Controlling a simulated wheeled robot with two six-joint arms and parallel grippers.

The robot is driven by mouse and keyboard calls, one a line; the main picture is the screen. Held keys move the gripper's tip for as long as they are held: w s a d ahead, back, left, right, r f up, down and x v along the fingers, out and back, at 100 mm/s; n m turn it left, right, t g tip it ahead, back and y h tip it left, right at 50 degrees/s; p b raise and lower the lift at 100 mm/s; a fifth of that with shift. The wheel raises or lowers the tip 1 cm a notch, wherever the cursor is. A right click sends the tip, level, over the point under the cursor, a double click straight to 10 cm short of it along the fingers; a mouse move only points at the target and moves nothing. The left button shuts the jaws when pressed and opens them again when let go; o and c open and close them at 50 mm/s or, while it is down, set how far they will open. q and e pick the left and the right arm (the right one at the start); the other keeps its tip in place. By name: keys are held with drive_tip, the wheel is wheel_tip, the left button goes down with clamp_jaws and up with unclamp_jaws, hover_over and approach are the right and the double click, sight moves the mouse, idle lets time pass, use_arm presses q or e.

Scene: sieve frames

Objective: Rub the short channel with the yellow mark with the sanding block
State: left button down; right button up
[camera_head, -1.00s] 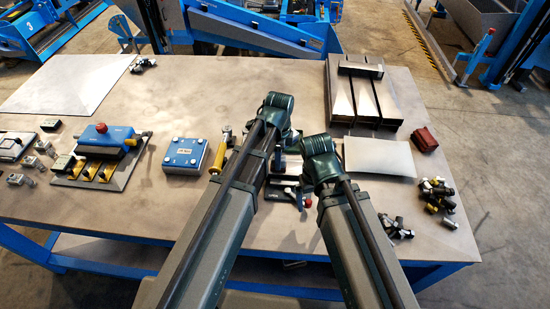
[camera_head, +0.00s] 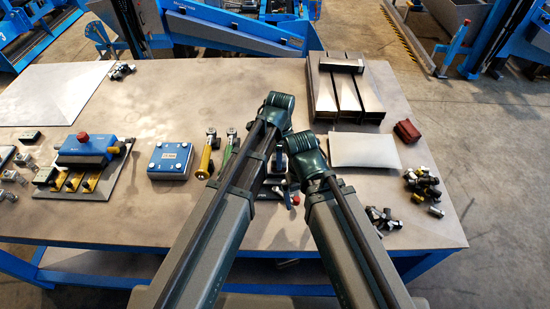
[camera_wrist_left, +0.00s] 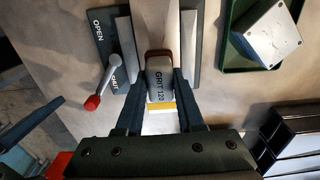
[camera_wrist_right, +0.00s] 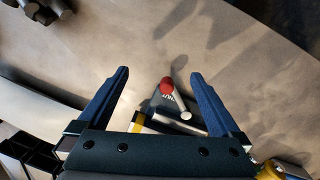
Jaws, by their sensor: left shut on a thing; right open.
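My left gripper (camera_wrist_left: 160,100) is shut on the grey sanding block (camera_wrist_left: 160,78) marked GRIT 120. The block is between two grey clamp bars (camera_wrist_left: 189,45) in the left wrist view. A yellow mark (camera_wrist_left: 162,106) and a pale strip show just below the block, between the fingers; the channel is mostly hidden there. My right gripper (camera_wrist_right: 160,73) is open and empty. The red lever knob (camera_wrist_right: 167,86) of the clamp shows between its fingers, with a yellow mark (camera_wrist_right: 137,127) lower left of it. In the head view my arms hide most of this.
A plate lettered OPEN and SHUT (camera_wrist_left: 104,38) has a red-knobbed lever (camera_wrist_left: 93,102). A green tray (camera_wrist_left: 233,50) holds a metal block. Long channels (camera_head: 345,98), a pale sheet (camera_head: 363,150) and loose fittings (camera_head: 424,186) lie right. A blue box (camera_head: 171,161) stands left.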

use_arm(q)
drive_tip(key=shift+d, duration=0.1)
drive_tip(key=shift+w+d, duration=0.1)
drive_tip(key=shift+d, duration=1.35)
drive_tip(key=shift+f, duration=0.15)
use_arm(e)
drive_tip(key=shift+f, duration=0.1)
use_arm(q)
drive_tip(key=shift+a, duration=1.55)
drive_tip(key=shift+a, duration=0.15)
drive_tip(key=shift+s+a, duration=0.2)
drive_tip(key=shift+a, duration=1.1)
